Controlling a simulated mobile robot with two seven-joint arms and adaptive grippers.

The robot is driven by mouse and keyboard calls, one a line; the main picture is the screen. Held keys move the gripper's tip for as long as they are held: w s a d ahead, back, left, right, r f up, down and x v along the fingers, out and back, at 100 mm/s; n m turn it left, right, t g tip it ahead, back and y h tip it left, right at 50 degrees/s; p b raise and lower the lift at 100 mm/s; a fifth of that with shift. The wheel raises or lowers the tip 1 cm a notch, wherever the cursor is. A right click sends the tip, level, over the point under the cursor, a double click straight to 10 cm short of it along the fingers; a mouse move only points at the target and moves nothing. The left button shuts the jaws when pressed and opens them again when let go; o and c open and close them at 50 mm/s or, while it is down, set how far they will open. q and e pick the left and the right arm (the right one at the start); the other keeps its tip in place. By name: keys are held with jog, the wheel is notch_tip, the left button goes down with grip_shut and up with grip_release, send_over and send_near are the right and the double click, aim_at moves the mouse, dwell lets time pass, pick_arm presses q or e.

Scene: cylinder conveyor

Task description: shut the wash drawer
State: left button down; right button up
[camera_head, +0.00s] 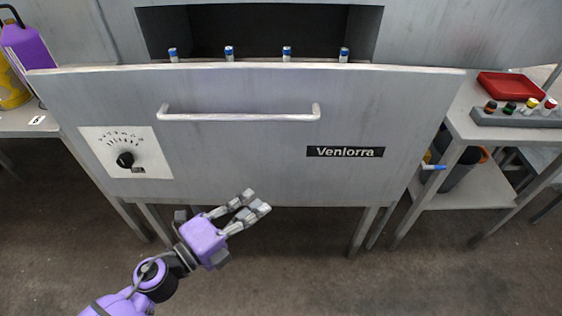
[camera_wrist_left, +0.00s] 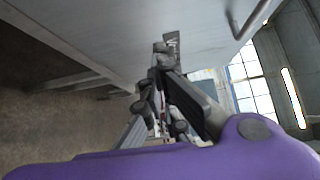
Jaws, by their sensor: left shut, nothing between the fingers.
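The wash drawer (camera_head: 240,140) has a wide grey metal front with a bar handle (camera_head: 240,117), a dial panel (camera_head: 125,152) and a "Venlorra" label. Its front stands out from the dark opening (camera_head: 260,30) behind it, so the drawer is open. Several blue-capped tubes (camera_head: 229,53) show behind its top edge. My left gripper (camera_head: 257,201) is shut and empty, in front of the drawer's lower edge and below the handle. In the left wrist view, its fingers (camera_wrist_left: 165,50) point along the drawer front (camera_wrist_left: 110,30), with the handle (camera_wrist_left: 250,20) at upper right. Contact cannot be told.
A side table at right carries a red tray (camera_head: 512,86) and a grey block with coloured knobs (camera_head: 515,115); a dark bin (camera_head: 460,165) sits on its lower shelf. At left, a purple container (camera_head: 27,45) and a yellow one (camera_head: 10,88) stand on another table. The floor in front is clear.

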pick_arm(q)
send_over(284, 172)
jog(key=s, duration=0.5)
jog(key=shift+r, duration=0.15)
pick_arm(e)
jog(key=shift+s+d+f, duration=0.1)
jog(key=shift+s+d, duration=0.05)
jog(key=shift+s, duration=0.6)
pick_arm(q)
jog(key=shift+w, duration=0.1)
